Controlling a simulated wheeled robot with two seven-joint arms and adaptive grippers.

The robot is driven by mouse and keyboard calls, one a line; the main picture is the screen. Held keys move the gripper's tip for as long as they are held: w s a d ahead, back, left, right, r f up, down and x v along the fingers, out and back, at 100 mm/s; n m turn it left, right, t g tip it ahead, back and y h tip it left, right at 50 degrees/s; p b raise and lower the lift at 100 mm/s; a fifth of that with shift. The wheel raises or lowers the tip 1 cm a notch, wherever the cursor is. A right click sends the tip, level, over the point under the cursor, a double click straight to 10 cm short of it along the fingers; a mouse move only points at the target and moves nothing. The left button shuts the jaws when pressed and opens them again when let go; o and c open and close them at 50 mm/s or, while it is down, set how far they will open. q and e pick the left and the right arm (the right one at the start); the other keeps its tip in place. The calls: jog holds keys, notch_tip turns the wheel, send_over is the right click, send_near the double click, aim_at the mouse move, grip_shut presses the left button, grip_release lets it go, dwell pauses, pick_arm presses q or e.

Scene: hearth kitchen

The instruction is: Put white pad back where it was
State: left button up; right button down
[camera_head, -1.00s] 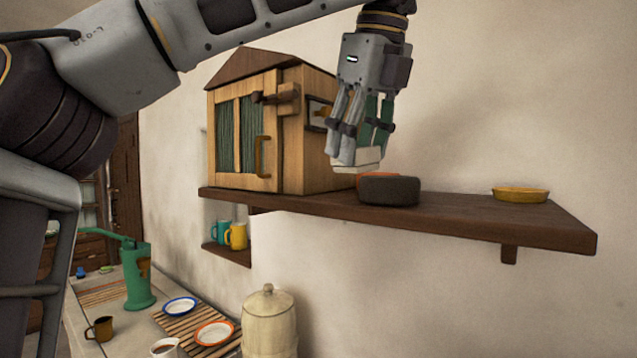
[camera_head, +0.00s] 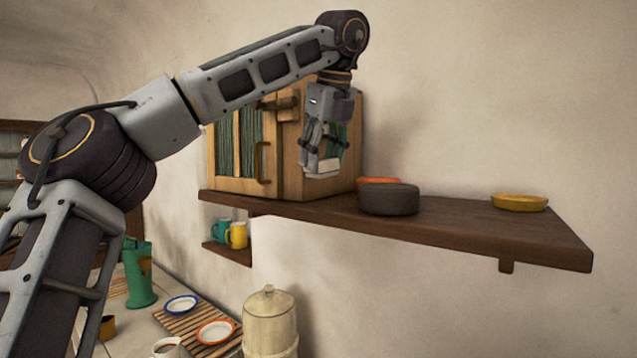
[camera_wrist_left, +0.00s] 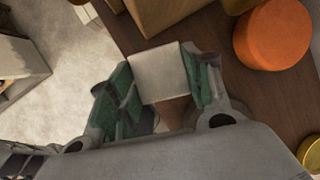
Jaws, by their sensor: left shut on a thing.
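The white pad (camera_head: 323,168) is a small, pale, square block. My left gripper (camera_head: 325,158) points down and is shut on it, in front of the right part of the wooden cabinet (camera_head: 290,145). In the left wrist view the pad (camera_wrist_left: 158,72) sits between the green-lined fingers of the left gripper (camera_wrist_left: 160,95), near the shelf's edge. The head view does not show clearly how far above the shelf (camera_head: 450,225) the pad is. My right gripper is not in view.
A dark grey round dish (camera_head: 389,200) stands on the shelf right of the cabinet, with an orange one (camera_head: 378,181) behind it. A yellow dish (camera_head: 519,202) is near the right end. The shelf between the grey and yellow dishes is clear. A cream jar (camera_head: 270,322) stands below.

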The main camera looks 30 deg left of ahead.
aim_at(321, 159)
pick_arm(q)
jog(key=shift+w+a, duration=0.5)
jog(key=shift+a, duration=0.1)
jog(key=shift+w+a+f, duration=0.1)
jog(key=shift+w+a, duration=0.05)
jog(key=shift+a, duration=0.05)
jog(key=shift+f, duration=1.3)
jog(key=shift+f, duration=0.5)
jog(key=shift+f+p, duration=0.3)
jog(key=shift+f, duration=1.1)
jog(key=shift+f, duration=0.1)
